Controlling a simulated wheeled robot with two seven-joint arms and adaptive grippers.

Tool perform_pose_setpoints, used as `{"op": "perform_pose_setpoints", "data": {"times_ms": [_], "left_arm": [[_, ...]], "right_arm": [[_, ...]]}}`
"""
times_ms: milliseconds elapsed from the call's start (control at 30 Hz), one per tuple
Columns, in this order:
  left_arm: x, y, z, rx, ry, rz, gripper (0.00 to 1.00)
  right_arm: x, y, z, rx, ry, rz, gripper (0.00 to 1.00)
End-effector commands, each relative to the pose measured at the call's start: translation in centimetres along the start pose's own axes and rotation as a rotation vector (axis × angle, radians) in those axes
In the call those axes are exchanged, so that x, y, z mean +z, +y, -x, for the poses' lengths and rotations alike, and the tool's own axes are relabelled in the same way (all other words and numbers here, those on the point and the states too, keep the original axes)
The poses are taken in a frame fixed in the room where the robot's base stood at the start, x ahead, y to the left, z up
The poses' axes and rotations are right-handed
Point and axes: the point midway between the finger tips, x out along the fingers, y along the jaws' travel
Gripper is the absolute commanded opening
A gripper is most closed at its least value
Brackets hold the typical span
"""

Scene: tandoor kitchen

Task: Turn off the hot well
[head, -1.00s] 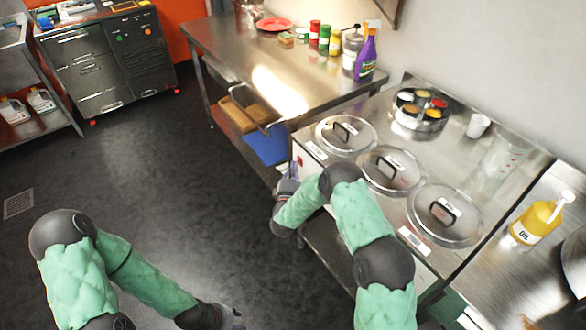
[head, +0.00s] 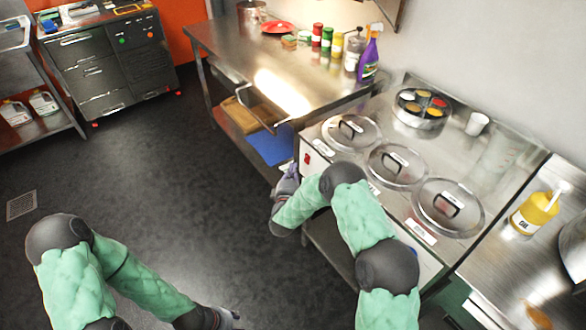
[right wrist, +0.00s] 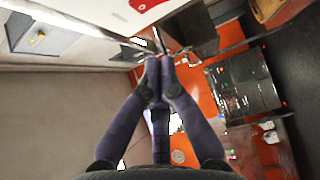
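The hot well (head: 470,232) is a steel unit with three round lidded wells on top. A red switch (head: 307,159) shows on the left end of its white front panel. In the right wrist view a red shape (right wrist: 147,3) on a white panel is at the top edge, beyond the fingertips. My right gripper (head: 291,178) is just in front of the panel, below and left of the switch. In the right wrist view its purple fingers (right wrist: 160,66) are drawn together with nothing between them; contact with the panel cannot be told. My left gripper (head: 232,318) is low at the bottom edge, partly hidden.
A steel table (head: 225,48) with bottles and a red plate (head: 278,27) adjoins the hot well. A yellow oil bottle (head: 535,214) stands at right. The dark floor (head: 140,165) at left is clear.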

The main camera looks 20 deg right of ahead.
Motion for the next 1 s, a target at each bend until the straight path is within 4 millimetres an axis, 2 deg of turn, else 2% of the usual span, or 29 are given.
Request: {"op": "perform_pose_setpoints", "data": {"times_ms": [500, 700, 1000], "left_arm": [[0.0, 0.8, 2.1, 0.0, 0.001, -0.001, 0.4], [0.1, 0.8, 2.3, 0.0, 0.001, -0.001, 0.4], [0.1, 0.8, 2.2, 0.0, 0.001, -0.001, 0.4]], "right_arm": [[0.0, 1.1, 7.6, 0.002, 0.0, -0.001, 0.0], [0.1, 1.1, 8.7, 0.002, -0.002, 0.0, 0.0], [0.1, 1.1, 8.7, 0.003, -0.002, 0.0, 0.0]]}}
